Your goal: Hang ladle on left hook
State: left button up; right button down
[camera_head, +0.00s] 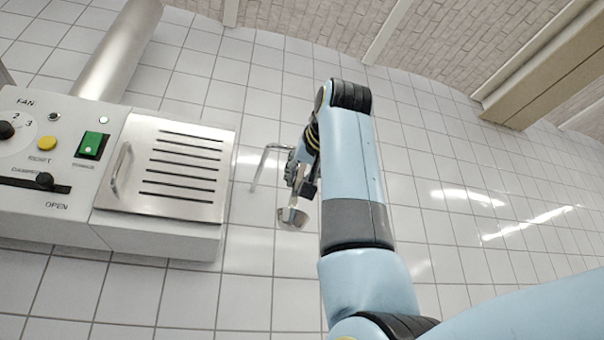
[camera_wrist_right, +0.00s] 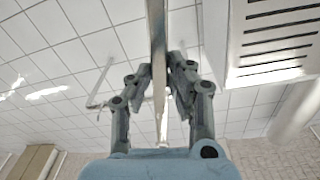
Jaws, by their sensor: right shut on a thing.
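My right gripper (camera_head: 299,178) is shut on the ladle, partly hidden behind my wrist. The ladle's shiny metal bowl (camera_head: 292,217) hangs just below the fingers in the head view. In the right wrist view the ladle's thin handle (camera_wrist_right: 157,35) runs between the two fingers (camera_wrist_right: 160,72). A bent metal bar (camera_head: 262,162), which looks like a hook, stands out from the tiled wall just left of the gripper. It also shows left of the fingers in the right wrist view (camera_wrist_right: 97,104). I cannot tell which hook it is, or whether the ladle touches it. My left gripper is out of view.
A control box (camera_head: 60,215) with a green switch, knobs and a slotted metal panel (camera_head: 182,205) projects from the wall at the left. A metal pipe (camera_head: 120,45) rises above it. A brown beam (camera_head: 545,65) is at upper right. The tiled wall right of my arm is clear.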

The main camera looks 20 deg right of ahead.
jog(key=shift+w+f+p, duration=0.2)
jog(key=shift+w+p, duration=0.1)
jog(key=shift+w, duration=0.95)
jog(key=shift+w+p, duration=0.3)
jog(key=shift+w, duration=0.65)
jog(key=shift+w+a+f+p, duration=0.1)
jog(key=shift+w+p, duration=0.25)
jog(key=shift+w, duration=0.3)
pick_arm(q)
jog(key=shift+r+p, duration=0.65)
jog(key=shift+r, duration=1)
pick_arm(e)
jog(key=shift+w+f, duration=0.3)
jog(key=shift+w, duration=0.5)
jog(key=shift+w+f, duration=0.3)
jog(key=shift+w, duration=0.5)
jog(key=c, duration=1.2)
grip_release()
jog(key=shift+o, duration=0.2)
